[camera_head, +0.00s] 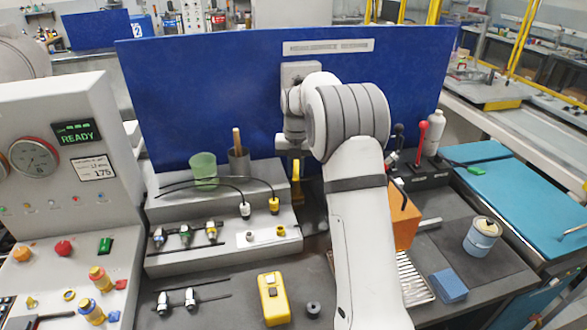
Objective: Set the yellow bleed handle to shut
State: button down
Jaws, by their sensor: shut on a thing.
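The yellow bleed handle (295,170) shows as a small yellow piece just below my gripper, in front of the blue panel. My gripper (293,155) points down and is shut on it. The fingertips are small and dark here, and my arm covers much of the area to the right. The body that the handle belongs to is mostly hidden, so I cannot tell the handle's exact setting.
A stepped grey rack (222,262) with cables and connectors stands left of my gripper. A green cup (204,165) is on its top. Right of my arm are a red-knobbed lever (421,136), an orange block (404,222) and a can (482,241). The blue panel (210,95) stands close behind.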

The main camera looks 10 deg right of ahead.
aim_at(297, 174)
jog(key=shift+d+r, duration=0.1)
jog(key=shift+r, duration=0.05)
dwell(0.3)
jog(key=c, duration=1.3)
grip_release()
jog(key=shift+c, duration=0.2)
notch_tip(297, 174, up, 8)
jog(key=b, duration=0.1)
jog(key=shift+f, duration=0.2)
